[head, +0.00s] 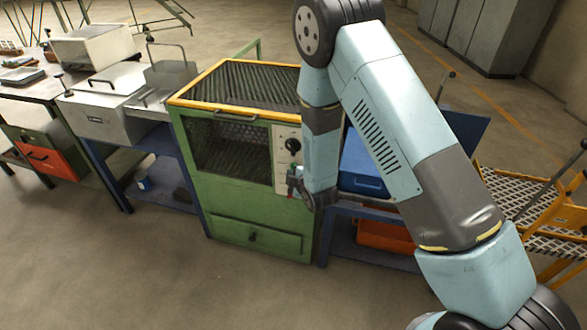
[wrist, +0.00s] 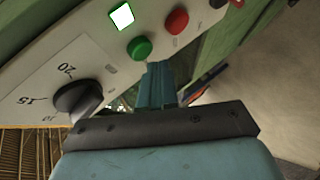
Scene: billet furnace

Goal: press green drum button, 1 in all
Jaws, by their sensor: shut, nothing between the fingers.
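The green drum button (wrist: 139,47) is a round green button on the pale control panel, between a white square lamp (wrist: 121,16) and a red button (wrist: 176,20) in the wrist view. My gripper (wrist: 158,70) is shut and empty. Its fingertips are just below the green button in that view, and I cannot tell whether they touch the panel.
A black dial knob (wrist: 78,97) sticks out of the panel left of my fingers. A blue bin (head: 362,165) stands just right of the machine, behind my arm. A grey box unit (head: 105,118) stands on its left. The floor in front is clear.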

